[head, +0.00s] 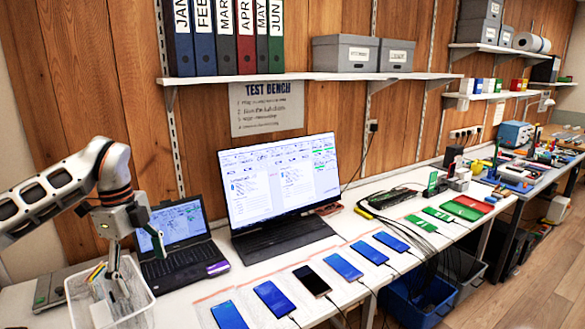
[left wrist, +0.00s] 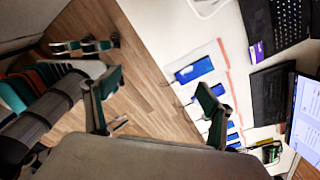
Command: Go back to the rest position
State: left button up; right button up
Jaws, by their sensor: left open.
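In the left wrist view, both green fingers of the left gripper (left wrist: 148,92) show, spread over the wooden floor, the right one overlapping the bench edge and phones. Small green finger-like parts at the upper left of that view may be my right gripper (left wrist: 84,46); their opening is unclear. The head view does not show the right gripper.
A row of several phones (head: 274,299) lies along the bench front. The laptop (head: 180,228) and a monitor (head: 280,182) stand behind. A shelf with binders (head: 212,38) hangs above.

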pick_arm(q)
jog(key=s+d+f+m+g+h, duration=0.1)
jog(key=s+d+f+m+h, duration=0.15)
jog(key=d, duration=0.45)
jog(key=s+d+f+m+h, duration=0.1)
jog(key=d+f+m+h, duration=0.1)
jog(key=d+f, duration=0.3)
jog(key=s+d+f+m+g+h, duration=0.1)
jog(key=s+d+f+m+h, duration=0.15)
jog(key=d, duration=0.55)
jog(key=s+d+r+n+t+h, duration=0.1)
jog(key=s+d+r+t+h, duration=0.15)
jog(key=d+h, duration=0.4)
jog(key=s+d+r+n+t+h, duration=0.1)
jog(key=s+d+t+h, duration=0.15)
jog(key=d+h, duration=0.35)
jog(key=w+a+f+n+t+y, duration=0.2)
jog(key=a+f+n+t+y, duration=1.15)
jog(key=f+n, duration=0.3)
jog(key=s+a+f+n+g+y, duration=0.2)
jog(key=s+a+f+g, duration=0.1)
jog(key=s+f, duration=0.5)
jog(key=s+a+f+n+g+y, duration=0.2)
jog(key=s+a+f, duration=0.3)
jog(key=s+f, duration=0.3)
jog(key=shift+a+f+n+g+y, duration=0.3)
jog(key=shift+n+g+y, duration=0.05)
jog(key=shift+g+y, duration=0.15)
